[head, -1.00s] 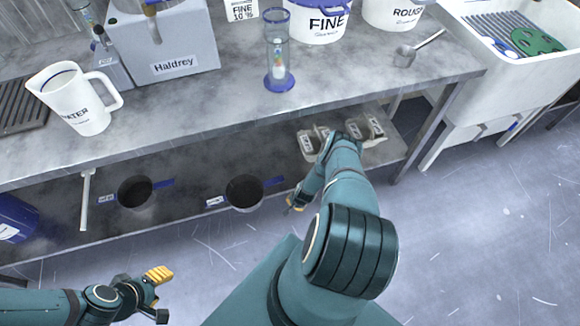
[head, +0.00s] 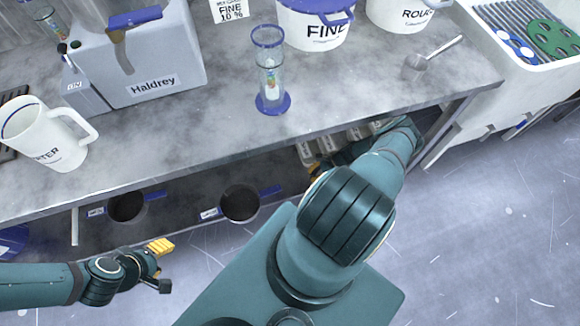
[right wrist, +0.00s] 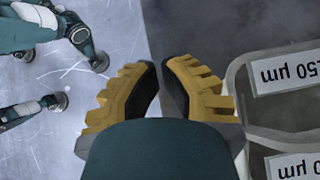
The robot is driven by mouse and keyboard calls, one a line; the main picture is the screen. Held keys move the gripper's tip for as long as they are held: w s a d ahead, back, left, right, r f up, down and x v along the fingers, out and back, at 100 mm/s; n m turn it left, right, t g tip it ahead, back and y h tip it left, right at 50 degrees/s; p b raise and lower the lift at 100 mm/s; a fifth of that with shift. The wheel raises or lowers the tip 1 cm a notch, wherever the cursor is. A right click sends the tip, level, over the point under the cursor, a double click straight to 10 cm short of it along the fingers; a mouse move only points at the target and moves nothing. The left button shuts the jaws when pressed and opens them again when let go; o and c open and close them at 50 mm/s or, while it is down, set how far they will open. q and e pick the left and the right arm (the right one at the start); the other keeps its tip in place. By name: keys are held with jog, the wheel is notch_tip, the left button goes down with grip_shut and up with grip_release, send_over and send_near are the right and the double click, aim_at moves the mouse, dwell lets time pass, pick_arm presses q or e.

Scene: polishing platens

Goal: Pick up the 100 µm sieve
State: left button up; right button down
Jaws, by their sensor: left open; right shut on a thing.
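No label reading 100 µm is legible. In the right wrist view a grey-rimmed holder (right wrist: 232,83) at the right bears upside-down labels, one ending in "50 µm" (right wrist: 285,72) and one in "0 µm" (right wrist: 295,167); their beginnings are cut off. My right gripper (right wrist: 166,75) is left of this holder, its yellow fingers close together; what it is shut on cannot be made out. In the head view my right arm largely hides it beside the labelled holders (head: 330,145) under the bench. My left gripper (head: 160,267) is open and empty over the floor.
Two dark round vessels with blue handles, one left (head: 127,206) and one right (head: 239,203), are on the lower shelf. The bench top (head: 200,130) overhangs them, carrying a water jug (head: 45,135), a glass cylinder (head: 270,75) and tubs. Floor is clear at right.

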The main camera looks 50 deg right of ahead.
jog(key=b+x, duration=0.2)
jog(key=x, duration=0.7)
jog(key=shift+w+a+f, duration=0.1)
jog(key=shift+a+f, duration=0.1)
jog(key=shift+a, duration=0.05)
jog(key=shift+w+a, duration=1)
jog(key=shift+a, duration=0.25)
jog(key=shift+w+a+f, duration=0.1)
jog(key=shift+w+a, duration=0.2)
jog(key=shift+a, duration=0.2)
jog(key=shift+w+a, duration=0.6)
jog(key=shift+a, duration=0.2)
jog(key=shift+d, duration=0.1)
